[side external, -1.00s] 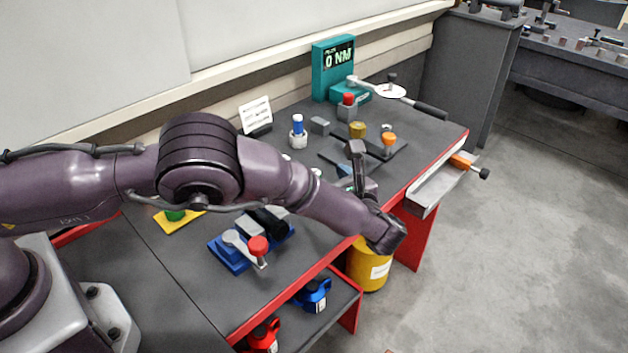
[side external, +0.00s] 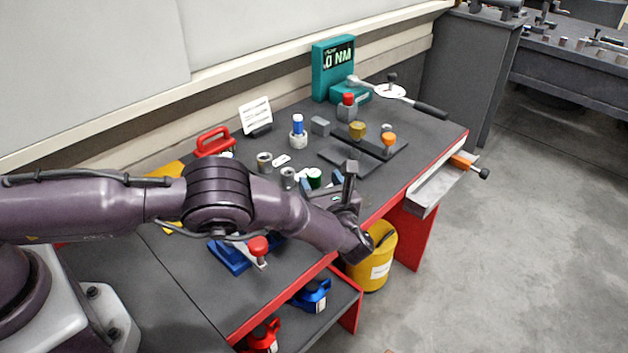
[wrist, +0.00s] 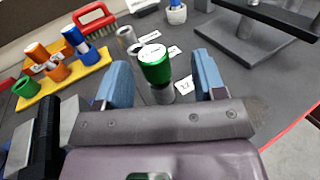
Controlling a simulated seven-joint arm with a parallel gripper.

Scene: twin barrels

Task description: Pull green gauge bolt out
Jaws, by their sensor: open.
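The green gauge bolt (wrist: 156,68) has a green cap with a white top and stands over a grey metal barrel (wrist: 162,93) in the wrist view. It also shows in the side view (side external: 314,178). How deep it sits in the barrel cannot be told. My gripper (wrist: 160,62) is open, with one blue-padded finger on each side of the bolt. Gaps show between the bolt and both pads. In the side view my gripper (side external: 323,182) is low over the bench, partly hidden by my arm.
Grey sockets (side external: 264,162) and small white labels (wrist: 188,85) lie close by. A yellow rack (wrist: 62,82) holds several coloured cylinders at left, near a red-handled brush (wrist: 94,18). A blue-topped bolt (side external: 298,125) and a dark stand (wrist: 245,45) are beyond. The bench's red edge is at right.

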